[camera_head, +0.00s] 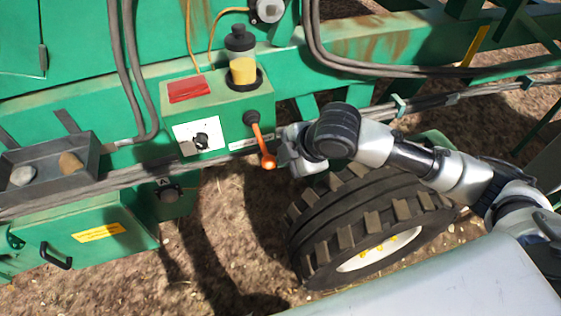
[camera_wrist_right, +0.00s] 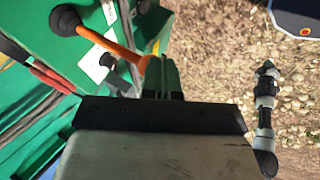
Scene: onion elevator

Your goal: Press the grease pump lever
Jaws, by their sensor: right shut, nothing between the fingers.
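The orange grease pump lever (camera_head: 260,145) hangs down from a black pivot on the front of the green machine, with a round knob at its lower end. A reservoir with yellow grease (camera_head: 243,68) and a black cap stands above it. My right gripper (camera_head: 282,155) is just right of the lever's lower end. In the right wrist view the lever (camera_wrist_right: 105,42) runs from its black pivot to the shut, empty right gripper (camera_wrist_right: 160,68). Its knob end is right beside the fingertips; I cannot tell whether they touch. My left gripper is not in view.
A white plate with a black knob (camera_head: 201,138) and a red label (camera_head: 189,90) are left of the lever. Cables (camera_head: 120,183) run along the machine's front. A large tyre (camera_head: 330,225) stands below my right arm. A tray (camera_head: 45,165) with stones is at the left.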

